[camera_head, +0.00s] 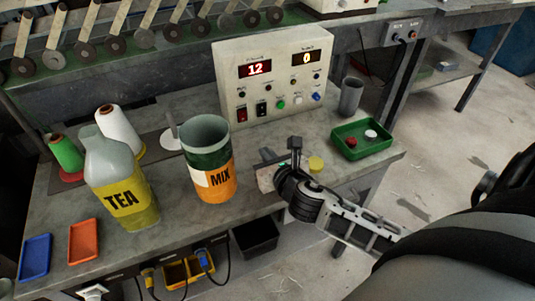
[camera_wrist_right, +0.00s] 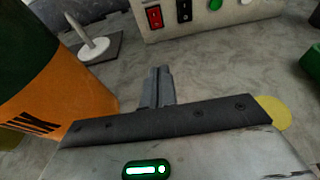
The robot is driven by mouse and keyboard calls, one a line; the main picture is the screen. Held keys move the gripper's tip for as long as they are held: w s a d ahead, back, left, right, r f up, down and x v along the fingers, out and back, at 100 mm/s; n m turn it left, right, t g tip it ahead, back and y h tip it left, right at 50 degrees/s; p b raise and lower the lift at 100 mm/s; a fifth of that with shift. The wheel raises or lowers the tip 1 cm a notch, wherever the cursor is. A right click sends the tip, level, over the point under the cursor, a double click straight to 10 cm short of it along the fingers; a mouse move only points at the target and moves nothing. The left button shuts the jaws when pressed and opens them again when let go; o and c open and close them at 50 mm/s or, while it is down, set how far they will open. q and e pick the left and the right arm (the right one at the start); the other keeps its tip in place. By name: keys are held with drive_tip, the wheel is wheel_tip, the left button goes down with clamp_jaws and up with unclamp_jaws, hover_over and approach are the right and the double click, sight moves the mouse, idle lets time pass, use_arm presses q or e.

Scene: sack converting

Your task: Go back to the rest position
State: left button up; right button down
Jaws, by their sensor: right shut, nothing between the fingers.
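My right gripper (camera_head: 266,155) reaches in from the right over the grey bench (camera_head: 330,207), between the MIX container and the green tray. In the right wrist view its two fingers (camera_wrist_right: 157,76) are closed together with nothing between them. The orange, white and green MIX container (camera_head: 213,185) stands upright just left of it, and its side also shows in the right wrist view (camera_wrist_right: 75,85). A gap shows between fingers and container. My left gripper is not in view.
A green tray (camera_head: 376,151) holds a red and a white piece. A grey cup (camera_head: 351,97), yellow disc (camera_head: 316,163), TEA jug (camera_head: 122,188), thread spools (camera_head: 120,130), blue tray (camera_head: 35,257) and orange tray (camera_head: 83,241) share the bench.

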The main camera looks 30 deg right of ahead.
idle(0.5)
drive_tip(key=s+m+g, duration=0.1)
drive_tip(key=m, duration=0.2)
drive_tip(key=s+f+m+g, duration=0.1)
drive_tip(key=s+m, duration=0.1)
drive_tip(key=m, duration=0.2)
drive_tip(key=s+a+m+g, duration=0.1)
drive_tip(key=s+m, duration=0.1)
drive_tip(key=m, duration=0.1)
drive_tip(key=shift+s+f+m+h, duration=0.2)
drive_tip(key=shift+f+m+h, duration=0.15)
drive_tip(key=shift+m+h, duration=0.05)
drive_tip(key=s+a+m+g+y, duration=0.2)
drive_tip(key=s+a+m+g, duration=0.2)
drive_tip(key=s+m, duration=0.55)
drive_tip(key=s+a+m+g+y, duration=0.2)
drive_tip(key=s+a+m+g, duration=0.15)
drive_tip(key=s+m, duration=0.6)
drive_tip(key=w+a+f+m+t+y, duration=0.1)
drive_tip(key=w+a+f+t+y, duration=0.1)
drive_tip(key=w+a+f+t, duration=0.2)
drive_tip(key=w+f+t, duration=0.2)
drive_tip(key=w+f, duration=0.2)
drive_tip(key=f, duration=0.1)
drive_tip(key=shift+a+m, duration=0.3)
drive_tip(key=shift+a, duration=0.05)
